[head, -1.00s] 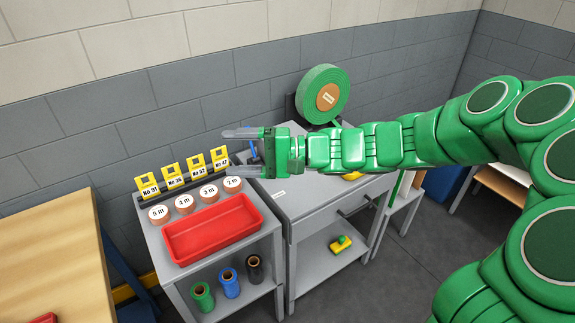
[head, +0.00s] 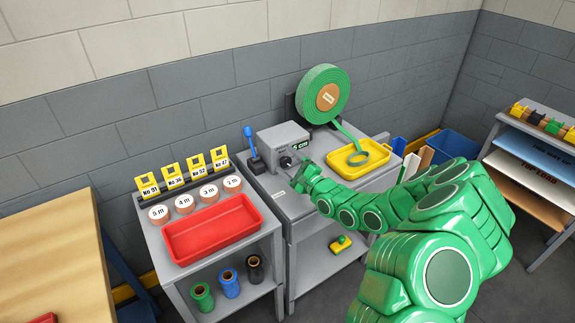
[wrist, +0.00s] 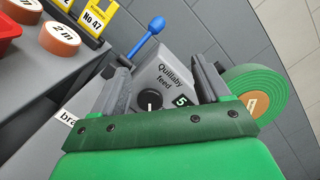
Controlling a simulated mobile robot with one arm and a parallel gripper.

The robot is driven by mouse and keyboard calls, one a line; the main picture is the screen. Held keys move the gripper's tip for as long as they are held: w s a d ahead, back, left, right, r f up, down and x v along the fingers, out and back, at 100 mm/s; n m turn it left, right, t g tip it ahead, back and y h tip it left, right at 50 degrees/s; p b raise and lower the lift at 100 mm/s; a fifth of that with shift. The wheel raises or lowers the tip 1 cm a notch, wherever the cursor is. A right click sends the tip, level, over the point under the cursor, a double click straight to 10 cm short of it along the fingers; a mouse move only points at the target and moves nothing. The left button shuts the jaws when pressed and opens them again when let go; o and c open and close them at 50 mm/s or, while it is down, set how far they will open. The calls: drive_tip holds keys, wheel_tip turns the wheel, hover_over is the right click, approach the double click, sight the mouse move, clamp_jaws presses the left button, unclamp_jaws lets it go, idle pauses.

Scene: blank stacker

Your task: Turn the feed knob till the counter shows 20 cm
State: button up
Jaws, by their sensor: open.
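The grey feed box (head: 276,141) stands on the grey bench, and its counter (head: 300,144) reads about 5 cm. The wrist view shows the box (wrist: 168,72) labelled "Quiliaby feed", with the counter's 5 (wrist: 181,101) partly cut off by a finger. The black feed knob (head: 285,161) is on the box front; in the wrist view the knob (wrist: 149,102) lies between my open fingers, apart from them. My gripper (head: 296,173) is open in front of the knob; in the wrist view its fingers (wrist: 160,88) stand either side.
A green webbing roll (head: 323,92) stands behind, its strip running into a yellow tray (head: 350,164). A blue-handled lever (head: 250,140) is left of the box. A red tray (head: 210,228) sits on the left stand with tape rolls and number cards.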

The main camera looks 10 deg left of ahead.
sight(287, 164)
drive_tip(key=d+f, duration=0.1)
drive_tip(key=f, duration=0.1)
drive_tip(key=w+d+f+m+t+h, duration=0.1)
drive_tip(key=f, duration=0.1)
drive_tip(key=w+d+f+m+h, duration=0.1)
drive_tip(key=f, duration=0.2)
drive_tip(key=shift+w+d, duration=0.15)
drive_tip(key=shift+d, duration=0.05)
drive_tip(key=x, duration=0.6)
drive_tip(key=shift+w+a+f, duration=0.15)
drive_tip(key=shift+w+a, duration=0.4)
drive_tip(key=shift+w, duration=0.05)
drive_tip(key=shift+c, duration=0.3)
drive_tip(key=c, duration=1)
